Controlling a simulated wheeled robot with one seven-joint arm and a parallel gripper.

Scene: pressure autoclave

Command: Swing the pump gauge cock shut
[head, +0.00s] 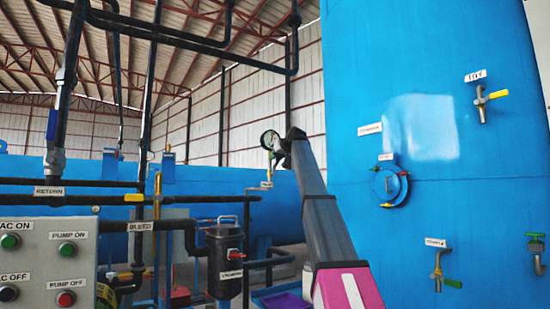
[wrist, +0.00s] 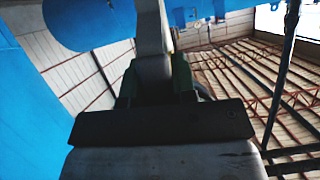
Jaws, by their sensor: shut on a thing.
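The pump gauge (head: 269,140), a small round dial with a dark rim, stands above the blue horizontal tank in the head view. My arm reaches up to it from the lower right, and my gripper (head: 281,151) is right beside the dial. The cock is too small and too covered by my gripper to make out in the head view. In the wrist view my gripper (wrist: 155,82) is shut around a pale upright part, which I take to be the cock; its handle angle cannot be told.
A large blue vertical tank (head: 440,200) with labelled valves stands close on the right. A control panel (head: 45,262) with buttons is at lower left. Dark pipes (head: 150,40) cross the upper left. A black canister (head: 224,260) stands left of my arm.

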